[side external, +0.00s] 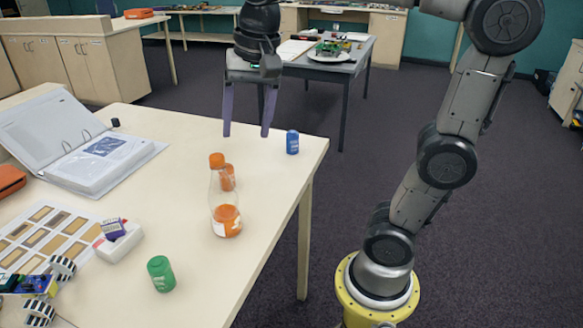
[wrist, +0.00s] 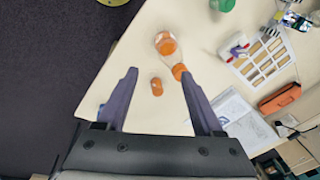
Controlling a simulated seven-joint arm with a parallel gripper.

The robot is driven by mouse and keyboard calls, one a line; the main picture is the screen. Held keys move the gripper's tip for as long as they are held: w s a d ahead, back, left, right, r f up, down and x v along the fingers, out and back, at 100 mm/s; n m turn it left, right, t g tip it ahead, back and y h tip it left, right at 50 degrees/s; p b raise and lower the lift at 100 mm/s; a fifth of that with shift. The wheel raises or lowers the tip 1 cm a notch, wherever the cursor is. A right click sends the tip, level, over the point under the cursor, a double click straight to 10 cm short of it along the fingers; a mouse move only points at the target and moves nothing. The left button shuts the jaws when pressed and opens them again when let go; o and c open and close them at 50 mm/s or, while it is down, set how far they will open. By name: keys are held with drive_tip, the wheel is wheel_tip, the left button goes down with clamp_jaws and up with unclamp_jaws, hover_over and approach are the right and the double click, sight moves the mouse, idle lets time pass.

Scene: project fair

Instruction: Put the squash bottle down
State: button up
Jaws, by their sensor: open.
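The squash bottle (side external: 227,221) is clear, with an orange cap and orange liquid low inside. It stands upright on the pale table (side external: 190,135), and it also shows in the wrist view (wrist: 165,44). My gripper (side external: 246,134) is open and empty, pointing down above the table, beyond the bottle and clear of it. In the wrist view the fingers (wrist: 157,72) are spread wide with nothing held between them.
A small orange container (wrist: 157,87) stands close to the bottle. A blue container (side external: 292,142) is near the table's right edge, a green one (side external: 161,274) nearer the front. A white block (side external: 118,241), sample sheet (side external: 50,236) and open binder (side external: 95,160) occupy the left.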

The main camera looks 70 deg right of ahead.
drive_tip(key=s+f+n+t, duration=0.3)
drive_tip(key=s+f+n, duration=0.6)
drive_tip(key=s+n, duration=0.1)
drive_tip(key=shift+s+f+n, duration=0.4)
drive_tip(key=shift+n, duration=0.1)
drive_tip(key=shift+a, duration=0.1)
idle(0.4)
